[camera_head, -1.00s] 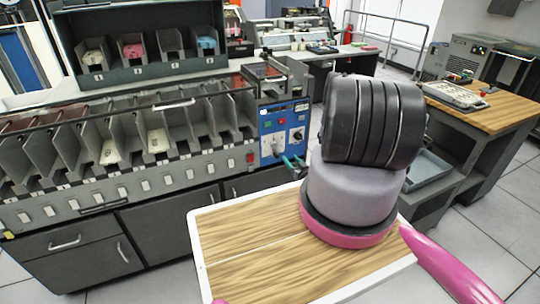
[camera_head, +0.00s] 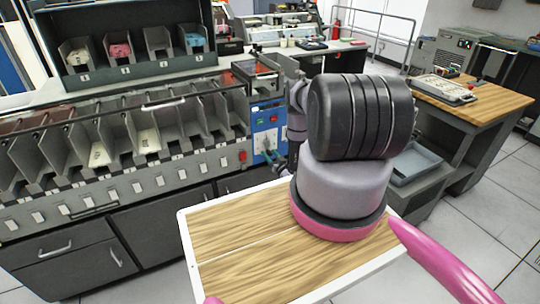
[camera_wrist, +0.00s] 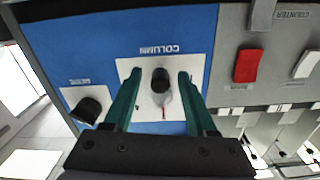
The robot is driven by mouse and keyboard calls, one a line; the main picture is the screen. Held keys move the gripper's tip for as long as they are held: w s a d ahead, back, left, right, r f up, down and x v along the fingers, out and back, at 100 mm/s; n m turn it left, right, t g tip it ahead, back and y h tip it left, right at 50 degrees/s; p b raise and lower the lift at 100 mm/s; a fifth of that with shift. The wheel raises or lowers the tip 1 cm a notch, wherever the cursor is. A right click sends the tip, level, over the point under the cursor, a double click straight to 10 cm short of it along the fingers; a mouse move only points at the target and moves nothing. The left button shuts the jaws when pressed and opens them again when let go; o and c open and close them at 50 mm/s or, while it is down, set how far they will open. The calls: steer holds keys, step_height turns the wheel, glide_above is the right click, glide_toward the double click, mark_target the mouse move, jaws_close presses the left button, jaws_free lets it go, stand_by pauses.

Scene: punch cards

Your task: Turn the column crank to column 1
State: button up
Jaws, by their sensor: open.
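The column crank (camera_wrist: 160,80) is a black knob on a white plate marked COLUMN, on a blue panel (camera_wrist: 200,25). A grey arm with a thin red mark runs down from it in the wrist view, where the lettering is upside down. My gripper (camera_wrist: 161,74) is open, with one green finger on each side of the knob. Gaps show between fingers and knob; I cannot tell whether the tips reach past its face. In the head view the green fingers (camera_head: 265,156) are at the lower part of the blue panel, and the crank cannot be made out.
Another black knob (camera_wrist: 88,110) sits left of the crank in the wrist view. A red switch (camera_wrist: 248,65) and a white switch (camera_wrist: 307,64) are to the right. In the head view, a row of card pockets (camera_head: 120,140) fills the machine left of the panel.

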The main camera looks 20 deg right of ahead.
steer(key=shift+w, duration=0.15)
jaws_close()
steer(key=shift+d, duration=0.1)
